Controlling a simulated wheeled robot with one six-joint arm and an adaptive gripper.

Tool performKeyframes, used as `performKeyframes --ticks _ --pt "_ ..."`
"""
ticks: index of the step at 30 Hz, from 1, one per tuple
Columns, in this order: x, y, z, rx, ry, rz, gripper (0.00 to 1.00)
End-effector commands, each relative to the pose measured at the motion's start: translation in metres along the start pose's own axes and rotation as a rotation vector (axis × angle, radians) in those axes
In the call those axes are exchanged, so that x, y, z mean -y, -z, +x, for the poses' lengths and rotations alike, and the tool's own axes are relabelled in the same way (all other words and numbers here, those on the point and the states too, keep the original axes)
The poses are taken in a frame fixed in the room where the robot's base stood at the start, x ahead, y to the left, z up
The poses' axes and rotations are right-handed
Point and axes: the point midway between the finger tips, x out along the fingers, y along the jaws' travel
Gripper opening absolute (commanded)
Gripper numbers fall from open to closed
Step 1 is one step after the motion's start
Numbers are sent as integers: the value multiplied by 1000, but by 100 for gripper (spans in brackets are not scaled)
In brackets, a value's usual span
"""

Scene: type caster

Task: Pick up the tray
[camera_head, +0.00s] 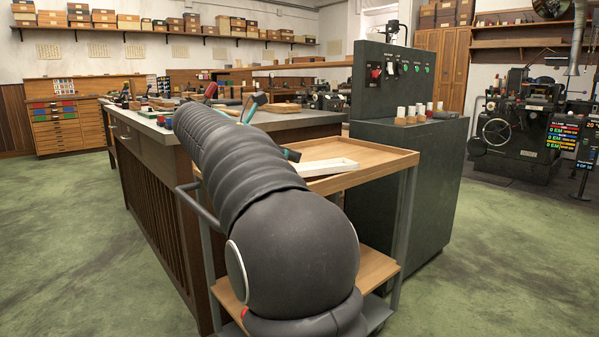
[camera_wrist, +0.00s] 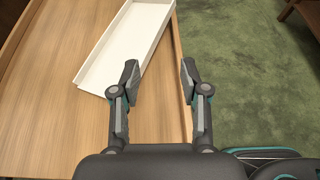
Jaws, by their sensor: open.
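The white tray (camera_head: 325,167) is a long, shallow, open-topped box lying on the top of a wooden cart. In the wrist view the tray (camera_wrist: 122,48) lies at a slant, and its inside looks empty where it shows; its far end is cut off by the picture's top edge. My gripper (camera_wrist: 160,76) is open with nothing between its fingers. Its left finger overlaps the tray's right side near the near end. Its right finger shows just beyond the cart's edge, against the floor. I cannot tell the height gap. In the head view my arm mostly hides the gripper.
The cart top (camera_head: 385,160) has a raised rim, which also shows in the wrist view (camera_wrist: 183,108). A workbench (camera_head: 150,150) stands to the left and a dark cabinet (camera_head: 430,175) with switches to the right. Green floor (camera_head: 500,270) is free at the right.

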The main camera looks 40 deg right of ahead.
Motion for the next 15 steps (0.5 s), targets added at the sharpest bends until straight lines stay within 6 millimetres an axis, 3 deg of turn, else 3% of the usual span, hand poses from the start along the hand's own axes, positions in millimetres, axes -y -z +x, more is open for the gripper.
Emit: performKeyframes --ticks 5,15 --pt "-5 0 12 14 -1 -23 45" --pt "-7 1 67 12 -7 -23 45"
